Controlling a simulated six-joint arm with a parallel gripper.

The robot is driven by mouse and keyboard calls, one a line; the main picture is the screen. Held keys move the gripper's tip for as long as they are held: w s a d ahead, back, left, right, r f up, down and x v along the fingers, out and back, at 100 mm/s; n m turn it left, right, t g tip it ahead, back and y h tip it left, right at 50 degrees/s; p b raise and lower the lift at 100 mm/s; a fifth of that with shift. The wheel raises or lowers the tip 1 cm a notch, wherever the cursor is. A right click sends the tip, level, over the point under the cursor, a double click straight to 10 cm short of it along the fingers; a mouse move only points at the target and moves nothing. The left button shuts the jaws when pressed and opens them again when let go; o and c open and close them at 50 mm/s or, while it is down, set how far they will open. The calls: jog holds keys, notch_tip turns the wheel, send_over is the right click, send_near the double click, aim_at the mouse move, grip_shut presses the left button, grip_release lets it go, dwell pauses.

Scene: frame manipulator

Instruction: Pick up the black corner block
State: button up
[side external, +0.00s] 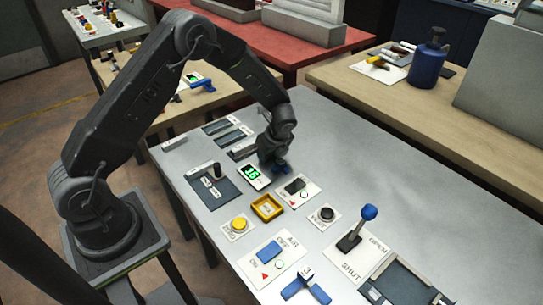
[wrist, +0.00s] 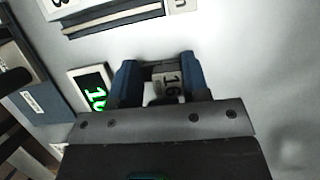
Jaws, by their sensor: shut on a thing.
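My gripper (side external: 279,167) is low over the grey table, right behind the small green-lit display. In the wrist view its two blue fingers (wrist: 160,64) stand on either side of a small dark block (wrist: 166,86) with a pale label that seems to read 16, and they are shut on it. I take this to be the black corner block. Its lower part is hidden by the gripper body. In the side view the block is hidden by the gripper, and I cannot tell whether it touches the table.
The green display (side external: 253,176) also shows in the wrist view (wrist: 94,91). A yellow tray (side external: 267,208), a yellow button (side external: 239,224), a black button (side external: 326,214) and a blue-knobbed lever (side external: 368,213) stand nearby. Slotted racks (side external: 228,137) lie behind left. The table's right side is clear.

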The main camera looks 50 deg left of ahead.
jog(key=shift+c, duration=1.3)
jog(key=shift+r, duration=0.1)
